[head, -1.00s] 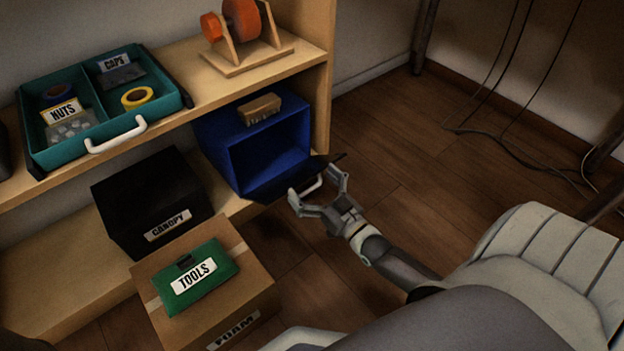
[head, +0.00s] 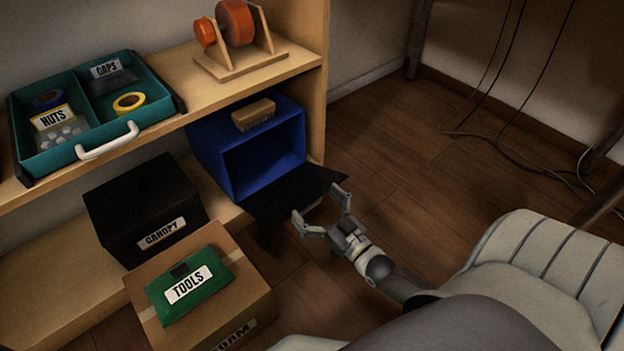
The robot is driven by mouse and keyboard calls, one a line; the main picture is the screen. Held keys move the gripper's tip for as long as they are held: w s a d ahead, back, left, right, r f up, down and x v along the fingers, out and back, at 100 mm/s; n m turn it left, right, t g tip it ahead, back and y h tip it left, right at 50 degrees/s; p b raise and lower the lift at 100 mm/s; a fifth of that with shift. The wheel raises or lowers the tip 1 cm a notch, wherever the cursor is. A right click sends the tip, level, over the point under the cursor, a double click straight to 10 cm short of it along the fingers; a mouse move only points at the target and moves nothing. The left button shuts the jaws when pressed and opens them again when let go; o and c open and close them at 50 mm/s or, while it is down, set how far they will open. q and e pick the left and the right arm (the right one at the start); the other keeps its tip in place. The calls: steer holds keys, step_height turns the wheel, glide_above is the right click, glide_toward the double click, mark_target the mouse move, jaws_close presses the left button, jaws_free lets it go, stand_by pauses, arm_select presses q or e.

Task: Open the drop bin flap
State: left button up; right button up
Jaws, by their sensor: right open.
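The blue drop bin (head: 215,152) stands on the lower shelf with its front open, and its inside shows empty. Its black flap (head: 290,192) is folded down and out in front of the opening, lying roughly flat. My right gripper (head: 320,208) is open at the flap's outer edge, with its fingers spread and nothing seen between them. I cannot tell whether a fingertip touches the flap. The flap's handle is mostly hidden at that edge. My left gripper is not in view.
A teal tray (head: 97,152) and a wooden spool stand (head: 245,68) are on the upper shelf. A black CANOPY box (head: 140,205) and a cardboard box (head: 250,290) with a green TOOLS case (head: 205,272) stand left of my right gripper. Cables (head: 500,143) lie on the otherwise clear floor at right.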

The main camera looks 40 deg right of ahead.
steer(key=s+f+b, duration=0.2)
steer(key=s+f, duration=0.3)
steer(key=f, duration=0.1)
steer(key=shift+d, duration=0.2)
stand_by(0.4)
steer(key=shift+s, duration=0.1)
stand_by(0.4)
stand_by(0.4)
